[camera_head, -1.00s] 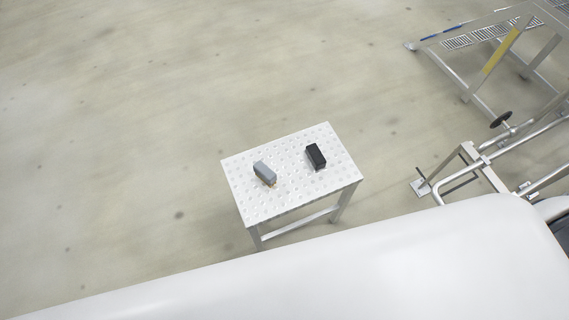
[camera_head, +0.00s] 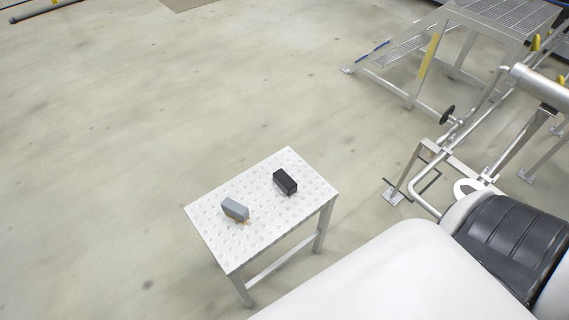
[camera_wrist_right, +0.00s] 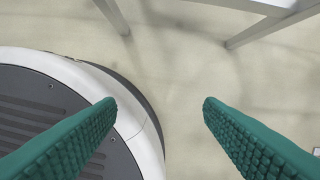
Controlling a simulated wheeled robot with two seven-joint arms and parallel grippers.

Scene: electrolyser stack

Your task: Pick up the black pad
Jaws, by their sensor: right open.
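The black pad (camera_head: 285,182) is a small dark block lying on the right part of a small white dimpled table (camera_head: 262,233) in the head view. A grey block (camera_head: 235,210) with a tan underside sits to its left on the same table, apart from it. The pad is not in the right wrist view. My left gripper is not in view.
Metal steps (camera_head: 425,60) with a yellow strip and a tubular frame (camera_head: 440,165) stand to the right of the table. In the right wrist view, pale table legs (camera_wrist_right: 115,16) show at the top.

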